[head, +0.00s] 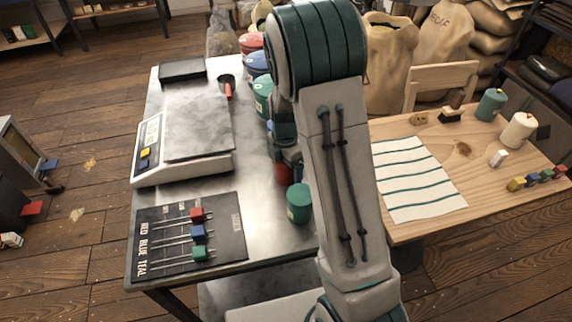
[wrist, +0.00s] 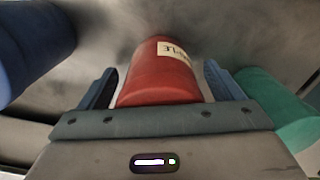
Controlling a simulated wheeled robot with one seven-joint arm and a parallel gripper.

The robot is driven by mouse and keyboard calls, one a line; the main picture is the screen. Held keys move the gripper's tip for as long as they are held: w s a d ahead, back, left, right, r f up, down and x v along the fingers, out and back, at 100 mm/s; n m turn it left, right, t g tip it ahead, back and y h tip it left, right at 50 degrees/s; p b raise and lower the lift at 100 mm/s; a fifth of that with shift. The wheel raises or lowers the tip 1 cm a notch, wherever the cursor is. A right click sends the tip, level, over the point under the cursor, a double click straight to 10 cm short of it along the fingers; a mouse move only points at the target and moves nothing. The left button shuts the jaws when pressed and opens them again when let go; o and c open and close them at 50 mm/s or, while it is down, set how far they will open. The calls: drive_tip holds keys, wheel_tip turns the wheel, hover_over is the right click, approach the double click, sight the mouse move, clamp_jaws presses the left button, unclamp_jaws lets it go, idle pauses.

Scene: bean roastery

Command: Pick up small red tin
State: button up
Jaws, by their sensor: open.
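The small red tin (wrist: 158,75), with a pale label, stands between the two open fingers of my gripper (wrist: 160,92) in the wrist view. A finger is on each side of it, and I cannot tell whether either touches. In the head view the red tin (head: 283,173) shows only in part, beside my arm on the metal table. My gripper is mostly hidden behind my arm there. A small teal tin (head: 299,204) stands in front of it; the teal tin is at the right in the wrist view (wrist: 277,112). A blue tin (wrist: 30,50) is at the upper left in the wrist view.
The metal table (head: 270,235) also holds a scale (head: 190,135), a black slider board (head: 190,235) and a row of larger red, blue and teal tins (head: 257,65) at the back. A wooden table (head: 430,225) with a striped cloth stands at the right.

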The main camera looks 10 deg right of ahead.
drive_tip(key=c, duration=1.2)
drive_tip(key=shift+r, duration=0.6)
wheel_tip(320, 180, up, 3)
drive_tip(key=shift+w+f+b, duration=0.1)
drive_tip(key=shift+f+b, duration=0.05)
drive_tip(key=shift+b, duration=0.35)
drive_tip(key=s+d+r, duration=0.2)
drive_tip(key=d, duration=0.1)
drive_tip(key=s+d+r+b, duration=0.1)
drive_tip(key=s+d+r, duration=0.1)
drive_tip(key=d, duration=0.1)
drive_tip(key=s+d+r+b, duration=0.1)
drive_tip(key=s+d+r, duration=0.1)
drive_tip(key=d+r, duration=0.1)
drive_tip(key=shift+s+d, duration=0.2)
drive_tip(key=shift+d, duration=0.35)
